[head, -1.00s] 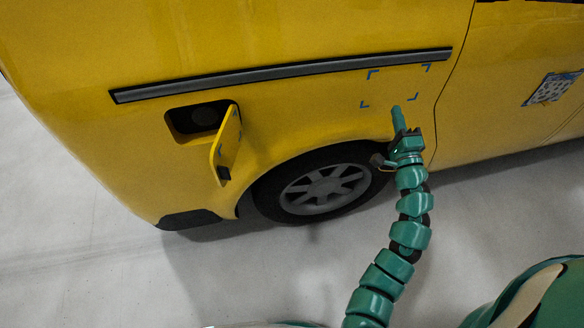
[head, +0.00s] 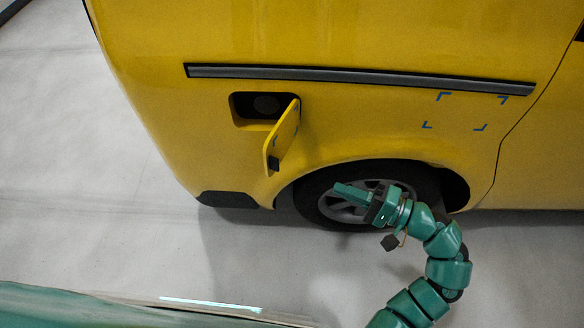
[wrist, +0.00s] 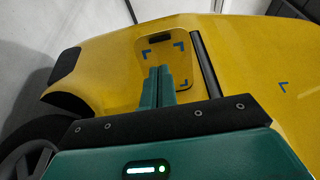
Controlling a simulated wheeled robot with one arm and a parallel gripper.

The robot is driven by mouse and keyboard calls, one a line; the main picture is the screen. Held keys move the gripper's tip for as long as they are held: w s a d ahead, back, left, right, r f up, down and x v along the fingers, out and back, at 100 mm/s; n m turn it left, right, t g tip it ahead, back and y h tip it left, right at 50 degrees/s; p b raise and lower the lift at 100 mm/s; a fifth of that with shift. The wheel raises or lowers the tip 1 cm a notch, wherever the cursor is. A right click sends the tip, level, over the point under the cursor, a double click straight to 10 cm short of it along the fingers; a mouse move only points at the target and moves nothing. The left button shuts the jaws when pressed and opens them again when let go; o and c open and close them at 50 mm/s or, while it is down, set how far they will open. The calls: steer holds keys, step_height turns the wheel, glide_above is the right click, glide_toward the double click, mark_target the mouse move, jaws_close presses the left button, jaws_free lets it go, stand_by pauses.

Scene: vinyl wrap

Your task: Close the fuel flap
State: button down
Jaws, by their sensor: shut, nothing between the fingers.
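The yellow fuel flap (head: 283,136) stands open on the van's side, swung out from the right edge of the dark fuel recess (head: 264,106). A round dark cap shows inside the recess. In the wrist view the flap (wrist: 178,62) is seen face on, with blue corner marks and a dark latch at its top; it hides the recess there. My gripper (head: 340,189) is shut and empty in front of the rear wheel, to the right of and below the flap in the head view. In the wrist view its green fingers (wrist: 160,72) point toward the flap and overlap its lower part.
The yellow van (head: 360,125) fills the upper part of the head view. A dark trim strip (head: 360,80) runs above the recess. The rear wheel (head: 350,200) is behind my gripper. Blue corner marks (head: 464,112) are on the panel at right. Grey floor is clear at left.

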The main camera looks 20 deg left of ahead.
steer(key=w+a+p, duration=0.1)
steer(key=a+p, duration=0.1)
steer(key=a, duration=1.1)
steer(key=shift+w, duration=0.35)
steer(key=shift+a, duration=0.1)
